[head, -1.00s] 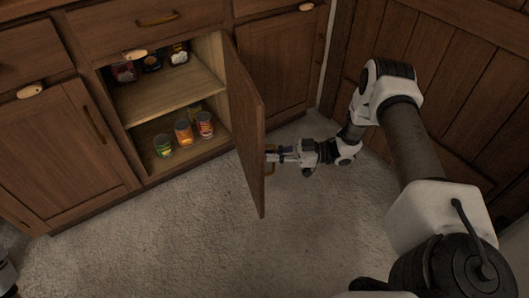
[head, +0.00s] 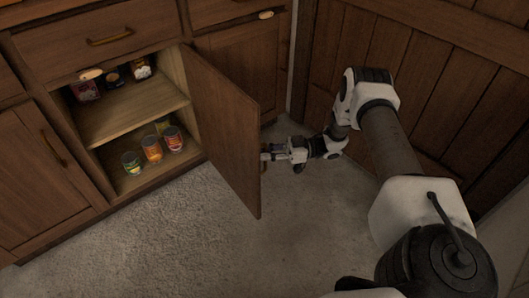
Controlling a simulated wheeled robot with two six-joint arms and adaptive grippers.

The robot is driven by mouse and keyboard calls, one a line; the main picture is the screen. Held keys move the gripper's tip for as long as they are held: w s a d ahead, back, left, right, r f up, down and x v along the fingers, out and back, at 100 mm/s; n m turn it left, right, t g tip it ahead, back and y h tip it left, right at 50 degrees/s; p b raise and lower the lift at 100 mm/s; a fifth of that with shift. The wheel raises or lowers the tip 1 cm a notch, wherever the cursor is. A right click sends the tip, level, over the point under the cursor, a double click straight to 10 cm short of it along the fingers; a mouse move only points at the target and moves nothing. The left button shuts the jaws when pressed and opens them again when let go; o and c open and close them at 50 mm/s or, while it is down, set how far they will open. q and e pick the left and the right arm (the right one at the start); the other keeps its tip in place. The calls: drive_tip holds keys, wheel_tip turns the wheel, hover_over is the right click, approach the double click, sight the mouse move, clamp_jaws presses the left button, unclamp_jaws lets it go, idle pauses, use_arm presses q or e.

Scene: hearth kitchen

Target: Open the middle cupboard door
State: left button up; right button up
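The middle cupboard door (head: 222,125) is brown wood and stands swung wide open on its right-hand hinge side, its inner face towards me. The cupboard's shelf (head: 130,112) and interior show. My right gripper (head: 267,154) is at the free edge of the door, on its outer side. Its fingers appear closed on the brass door handle (head: 263,167), which is mostly hidden behind the door edge and the fingers. My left gripper is out of view.
Several jars and cans stand inside, including a green can (head: 132,163) and an orange can (head: 152,149). A closed drawer (head: 100,42) is above. A plank wall (head: 430,90) stands at the right. The carpet (head: 170,240) in front is clear.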

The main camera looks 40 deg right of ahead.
drive_tip(key=shift+o, duration=0.9)
drive_tip(key=v, duration=1.2)
